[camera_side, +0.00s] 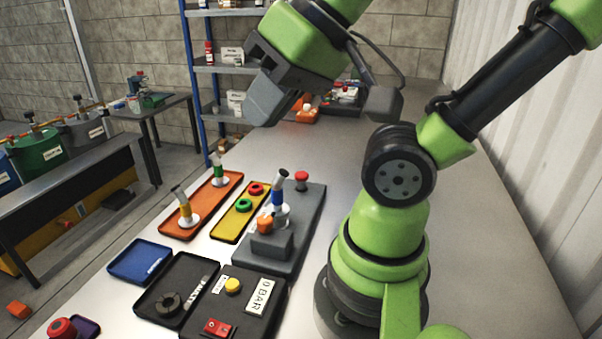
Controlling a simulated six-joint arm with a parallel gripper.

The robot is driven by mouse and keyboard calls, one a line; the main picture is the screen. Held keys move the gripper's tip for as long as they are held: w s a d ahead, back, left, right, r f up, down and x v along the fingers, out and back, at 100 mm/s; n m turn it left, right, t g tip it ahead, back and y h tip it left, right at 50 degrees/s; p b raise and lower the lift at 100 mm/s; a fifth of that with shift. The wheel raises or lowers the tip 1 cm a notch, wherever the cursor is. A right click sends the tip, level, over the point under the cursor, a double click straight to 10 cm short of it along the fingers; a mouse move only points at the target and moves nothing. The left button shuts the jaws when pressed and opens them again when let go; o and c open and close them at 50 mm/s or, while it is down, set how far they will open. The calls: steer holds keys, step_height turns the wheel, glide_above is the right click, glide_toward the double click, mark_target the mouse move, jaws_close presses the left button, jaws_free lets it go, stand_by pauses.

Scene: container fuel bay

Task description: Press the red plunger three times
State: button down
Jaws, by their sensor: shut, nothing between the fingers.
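A red-topped plunger (302,176) stands upright at the back end of a grey block fixture (308,208) on the metal worktop. The same fixture carries a blue-and-yellow upright piece (278,190) and an orange knob (265,222). My gripper (262,108) is up in the air, above and a little left of the plunger in the picture, clear of it. It is shut and empty. Its fingertips are partly hard to make out against its dark body. Another red round knob (62,328) sits by a purple tray at the front left.
Left of the fixture are a yellow tray (228,226) with red and green rings and an orange tray (205,205) with small upright fittings. In front are a blue tray (140,261) and a dark panel (262,308) with a yellow button. Clear worktop lies behind the plunger.

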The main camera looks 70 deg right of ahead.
steer(key=w+d+f+n+g+h, duration=0.3)
steer(key=d+n+h, duration=0.1)
steer(key=d+n, duration=0.25)
steer(key=n+g+h, duration=0.7)
steer(key=n, duration=1.4)
glide_above(299, 173)
step_height(299, 173, down, 10)
steer(key=shift+f, duration=0.15)
steer(key=shift+f, duration=0.1)
steer(key=shift+a+f, duration=0.1)
steer(key=shift+f, duration=4.2)
steer(key=shift+f, duration=0.4)
